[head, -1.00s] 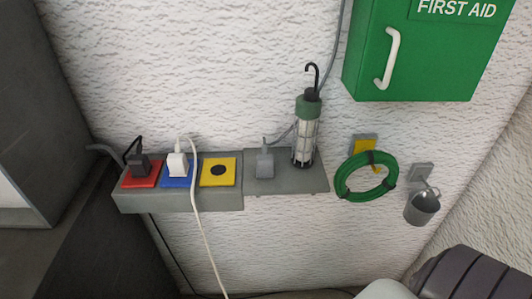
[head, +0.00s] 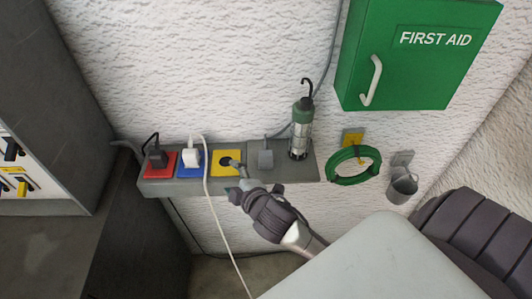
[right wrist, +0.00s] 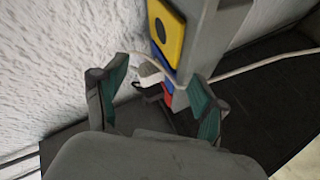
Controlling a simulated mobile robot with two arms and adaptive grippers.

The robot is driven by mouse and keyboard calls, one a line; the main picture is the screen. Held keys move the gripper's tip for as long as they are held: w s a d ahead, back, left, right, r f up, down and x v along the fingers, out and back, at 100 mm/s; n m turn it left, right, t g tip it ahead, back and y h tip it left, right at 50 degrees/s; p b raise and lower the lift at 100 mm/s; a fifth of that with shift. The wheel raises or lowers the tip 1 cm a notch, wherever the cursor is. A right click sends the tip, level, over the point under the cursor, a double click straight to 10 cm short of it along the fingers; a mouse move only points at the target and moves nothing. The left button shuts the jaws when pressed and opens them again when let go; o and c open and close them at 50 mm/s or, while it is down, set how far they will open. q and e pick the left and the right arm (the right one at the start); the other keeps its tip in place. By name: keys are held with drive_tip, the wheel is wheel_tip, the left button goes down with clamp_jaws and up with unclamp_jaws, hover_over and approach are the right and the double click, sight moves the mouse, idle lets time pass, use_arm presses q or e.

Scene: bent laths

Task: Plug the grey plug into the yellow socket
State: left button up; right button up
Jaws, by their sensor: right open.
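The grey plug (head: 265,159) stands on the grey wall ledge, just left of the work lamp, with its cord behind it. The yellow socket (head: 222,169) is a yellow square with a dark round hole, left of the plug; nothing is plugged into it. My right gripper (head: 237,178) is in front of the ledge near the yellow socket, open and empty. In the right wrist view its fingers (right wrist: 160,90) are spread, with the yellow socket (right wrist: 172,45) beyond them at the top. The grey plug does not show there. My left gripper is out of view.
A black plug (head: 156,158) sits in the red socket and a white plug (head: 191,158) in the blue one. The white cord (head: 208,190) hangs past the ledge front. The work lamp (head: 300,135) stands right of the grey plug; a green hose coil (head: 352,178) hangs further right.

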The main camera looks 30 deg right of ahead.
drive_tip(key=w+a+r+n+t+y+p, duration=0.1)
drive_tip(key=w+a+r+n+t+y, duration=0.15)
drive_tip(key=a+r+n+y, duration=0.5)
drive_tip(key=w+a+r+n+t+y, duration=0.2)
drive_tip(key=w+a+r+n+y, duration=0.15)
drive_tip(key=r+n, duration=0.75)
drive_tip(key=s+a+r+n+g+y, duration=0.1)
drive_tip(key=s+a+n+g+y, duration=0.15)
drive_tip(key=n+g, duration=0.45)
drive_tip(key=s+a+r+n+g+y, duration=0.1)
drive_tip(key=a+n+g+y, duration=0.25)
drive_tip(key=n, duration=0.85)
drive_tip(key=d+f+n+g+h+p, duration=0.2)
drive_tip(key=d+f+n+g+h, duration=0.4)
drive_tip(key=d+f+n+h, duration=0.5)
drive_tip(key=d+r+n+h, duration=0.2)
drive_tip(key=d+h, duration=0.1)
drive_tip(key=d, duration=0.6)
drive_tip(key=d+r+n+g+h, duration=0.1)
drive_tip(key=d+r+n+h, duration=0.1)
drive_tip(key=d, duration=0.7)
drive_tip(key=shift+r+n+g+h, duration=0.15)
drive_tip(key=shift+n+g+h, duration=0.2)
drive_tip(key=shift+n, duration=0.3)
